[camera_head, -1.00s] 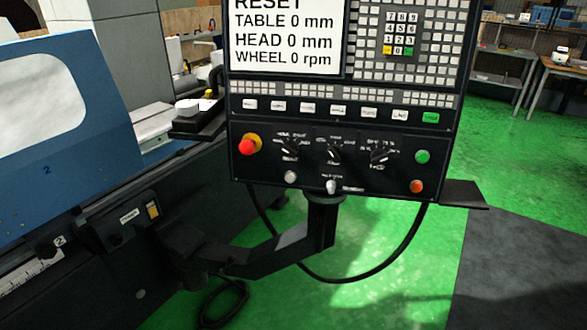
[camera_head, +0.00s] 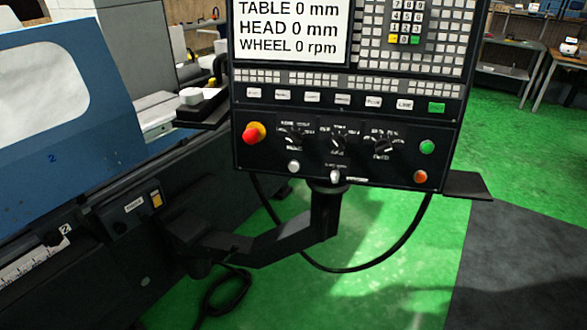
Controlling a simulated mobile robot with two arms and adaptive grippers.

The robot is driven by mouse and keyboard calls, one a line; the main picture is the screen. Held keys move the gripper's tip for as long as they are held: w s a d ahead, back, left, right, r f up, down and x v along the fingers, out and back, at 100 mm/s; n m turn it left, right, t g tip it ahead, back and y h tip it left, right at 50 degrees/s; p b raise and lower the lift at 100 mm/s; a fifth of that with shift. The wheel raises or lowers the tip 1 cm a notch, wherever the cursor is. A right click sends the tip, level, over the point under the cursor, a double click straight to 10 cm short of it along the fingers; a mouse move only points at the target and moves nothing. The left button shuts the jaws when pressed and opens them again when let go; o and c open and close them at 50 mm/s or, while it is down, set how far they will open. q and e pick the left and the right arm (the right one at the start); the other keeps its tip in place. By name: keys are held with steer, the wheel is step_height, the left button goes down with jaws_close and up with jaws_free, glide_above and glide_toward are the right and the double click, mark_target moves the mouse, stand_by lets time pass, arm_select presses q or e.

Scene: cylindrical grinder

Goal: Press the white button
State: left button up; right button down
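The control panel (camera_head: 255,178) hangs in the upper middle of the head view on a dark support arm. A round white button (camera_head: 293,167) sits low on its left half, below a row of black knobs. Left of it is a red emergency knob (camera_head: 251,134) with a yellow collar. A green button (camera_head: 427,147) and an orange button (camera_head: 420,176) sit at the panel's lower right. A pale switch (camera_head: 335,176) is at the bottom centre. Neither of my grippers is in view.
A row of white rectangular keys (camera_head: 312,97) ends in a green key (camera_head: 437,107). The screen (camera_head: 291,30) reads table, head and wheel at 0. The blue machine cover (camera_head: 60,130) is at left. A black cable (camera_head: 375,262) loops below the panel over open green floor.

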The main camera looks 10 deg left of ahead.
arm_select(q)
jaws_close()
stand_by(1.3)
